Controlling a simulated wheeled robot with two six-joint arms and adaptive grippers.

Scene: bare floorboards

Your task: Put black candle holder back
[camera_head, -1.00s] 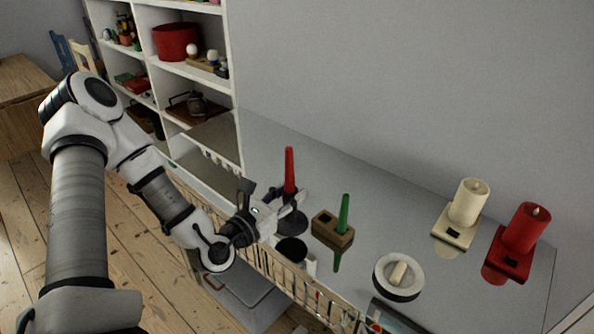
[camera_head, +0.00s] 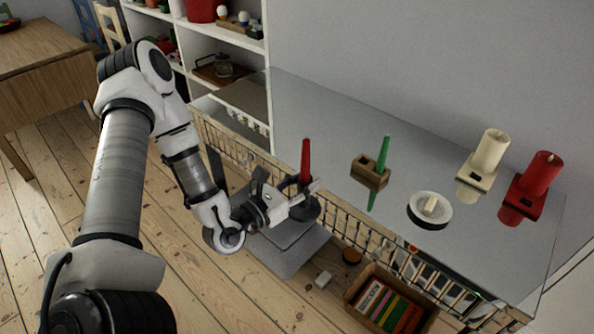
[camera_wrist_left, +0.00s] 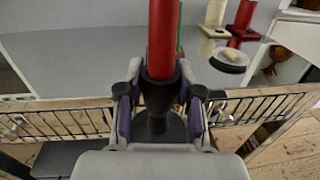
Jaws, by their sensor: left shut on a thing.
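The black candle holder (camera_head: 304,209) carries a tall red candle (camera_head: 306,160) and is upright. My left gripper (camera_head: 299,196) is shut on its stem, just under the candle. In the head view the holder overlaps the front railing of the glass-topped shelf, in front of the glass. The left wrist view shows the black holder (camera_wrist_left: 158,127) between both fingers (camera_wrist_left: 160,100), with the red candle (camera_wrist_left: 163,40) rising above it. The holder's round base is partly hidden there by my gripper. My right gripper is not in view.
On the glass top (camera_head: 320,110) stand a wooden block with a green candle (camera_head: 370,173), a white dish (camera_head: 430,209), a cream candle (camera_head: 491,150) and a red candle on a red holder (camera_head: 540,173). The left part of the glass is clear. A book crate (camera_head: 388,302) sits below.

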